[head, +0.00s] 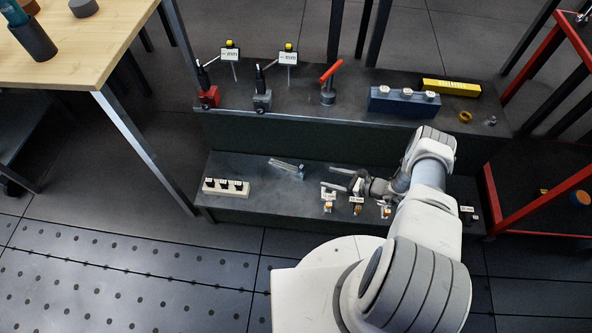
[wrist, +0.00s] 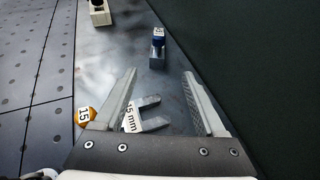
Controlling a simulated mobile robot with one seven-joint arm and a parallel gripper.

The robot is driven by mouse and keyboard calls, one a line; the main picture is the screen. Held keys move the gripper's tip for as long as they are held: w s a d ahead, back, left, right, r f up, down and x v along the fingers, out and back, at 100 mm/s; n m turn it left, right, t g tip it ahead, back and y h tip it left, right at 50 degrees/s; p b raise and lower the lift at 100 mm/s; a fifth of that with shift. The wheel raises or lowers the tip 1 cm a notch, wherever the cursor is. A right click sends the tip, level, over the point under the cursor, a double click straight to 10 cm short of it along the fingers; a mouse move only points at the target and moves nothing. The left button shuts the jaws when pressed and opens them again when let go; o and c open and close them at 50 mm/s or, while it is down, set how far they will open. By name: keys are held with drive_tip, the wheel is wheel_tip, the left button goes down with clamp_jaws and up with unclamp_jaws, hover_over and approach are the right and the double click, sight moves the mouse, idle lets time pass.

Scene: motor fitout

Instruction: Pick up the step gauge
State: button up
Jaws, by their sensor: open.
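A small silver, stepped-looking bar (head: 286,167) lies on the lower dark shelf, left of my gripper; I take it as the step gauge, though no readable label confirms it. In the wrist view, what looks like the same piece (wrist: 158,46) has a blue part and a small white label, and lies ahead beyond the fingertips. My gripper (head: 334,178) is low over the shelf, pointing left toward it, with a gap between them. In the wrist view my gripper (wrist: 159,77) is open, with nothing held between its fingers.
A forked grey piece tagged 15 mm (wrist: 148,113) lies under the open jaws, beside an orange piece marked 15 (wrist: 86,115). A white block with black knobs (head: 226,187) stands farther left.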

drive_tip(key=b, duration=0.3)
approach(295, 169)
drive_tip(key=x, duration=0.5)
drive_tip(key=shift+d+f, duration=0.1)
drive_tip(key=shift+f, duration=0.3)
drive_tip(key=shift+r+b+x, duration=0.15)
drive_tip(key=shift+b+x, duration=0.45)
drive_tip(key=shift+x, duration=0.85)
drive_tip(key=shift+r+b+x, duration=0.15)
drive_tip(key=shift+b+x, duration=0.4)
drive_tip(key=shift+x, duration=0.95)
drive_tip(key=shift+s, duration=0.1)
clamp_jaws()
drive_tip(key=shift+r, duration=0.1)
